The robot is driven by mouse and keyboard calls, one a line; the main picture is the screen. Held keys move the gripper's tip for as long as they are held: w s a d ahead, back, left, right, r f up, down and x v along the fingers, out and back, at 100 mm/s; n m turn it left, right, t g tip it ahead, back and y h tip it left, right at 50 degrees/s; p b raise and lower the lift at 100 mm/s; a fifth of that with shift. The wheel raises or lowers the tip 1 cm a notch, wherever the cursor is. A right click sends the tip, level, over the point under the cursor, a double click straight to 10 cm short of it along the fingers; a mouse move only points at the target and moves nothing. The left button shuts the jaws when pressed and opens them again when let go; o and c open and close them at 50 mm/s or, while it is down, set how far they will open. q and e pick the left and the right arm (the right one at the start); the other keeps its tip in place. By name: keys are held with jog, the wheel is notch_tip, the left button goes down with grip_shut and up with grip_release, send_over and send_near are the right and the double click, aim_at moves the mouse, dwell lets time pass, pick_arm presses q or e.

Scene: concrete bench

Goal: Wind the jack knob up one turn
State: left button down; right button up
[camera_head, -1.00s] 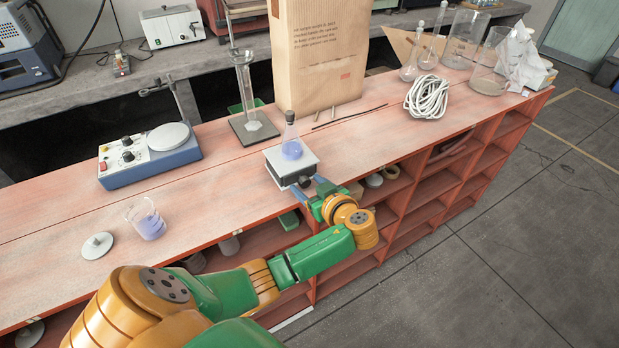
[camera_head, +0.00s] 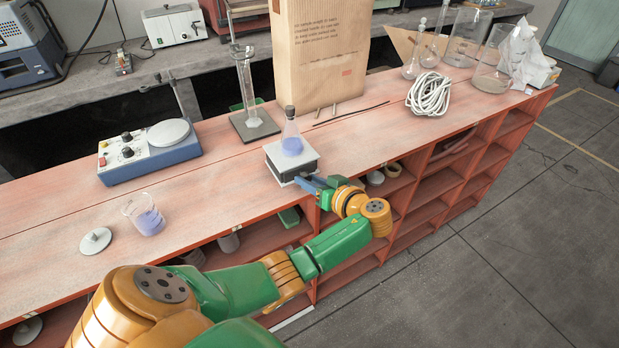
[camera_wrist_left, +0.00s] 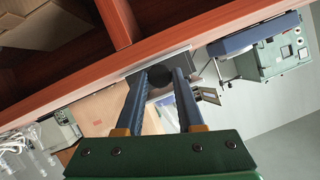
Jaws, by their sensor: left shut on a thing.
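The lab jack (camera_head: 292,168) stands at the front edge of the red bench, with a grey top plate. A stoppered conical flask with violet liquid (camera_head: 291,142) stands upright on the plate. My left gripper (camera_head: 309,184) is at the jack's front side, its blue fingers turned and closed around the knob. In the left wrist view the black round jack knob (camera_wrist_left: 161,76) sits between the two fingertips (camera_wrist_left: 163,75). In the head view the fingers hide the knob. My right gripper is not in view.
A stirrer hotplate (camera_head: 150,152), a beaker with violet liquid (camera_head: 148,219) and a white disc (camera_head: 95,241) are on the left. Behind the jack stand a measuring cylinder (camera_head: 246,90) and a paper bag (camera_head: 322,60). Coiled white cable (camera_head: 429,95) lies right.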

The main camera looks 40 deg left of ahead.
pick_arm(q)
jog(key=c, duration=0.5)
grip_release()
jog(key=b+v, duration=0.1)
jog(key=v, duration=0.6)
